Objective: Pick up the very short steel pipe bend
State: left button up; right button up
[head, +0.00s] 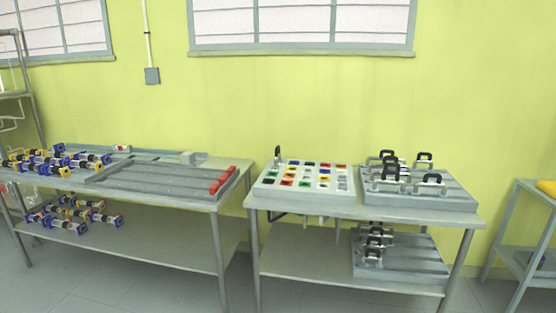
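I cannot pick out a very short steel pipe bend for certain in the head view. At the far left edge, a metal rack (22,95) carries pale, thin, curved shapes that are too small and cut off to identify. Neither my left nor my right gripper is in view.
A left steel table (160,200) holds blue-yellow fittings (50,158), a grey grooved plate (150,178) and red blocks (221,182). A right table (300,205) holds a panel of coloured squares (268,186) and black-handled pieces (430,182). A floor gap separates the tables.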

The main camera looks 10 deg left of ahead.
aim_at(277, 158)
jog(key=i+j+u, duration=0.2)
jog(key=i+j, duration=0.15)
jog(key=i+j+u, duration=0.2)
jog(key=i, duration=0.4)
jog(key=i+j+u, duration=0.2)
jog(key=i, duration=0.3)
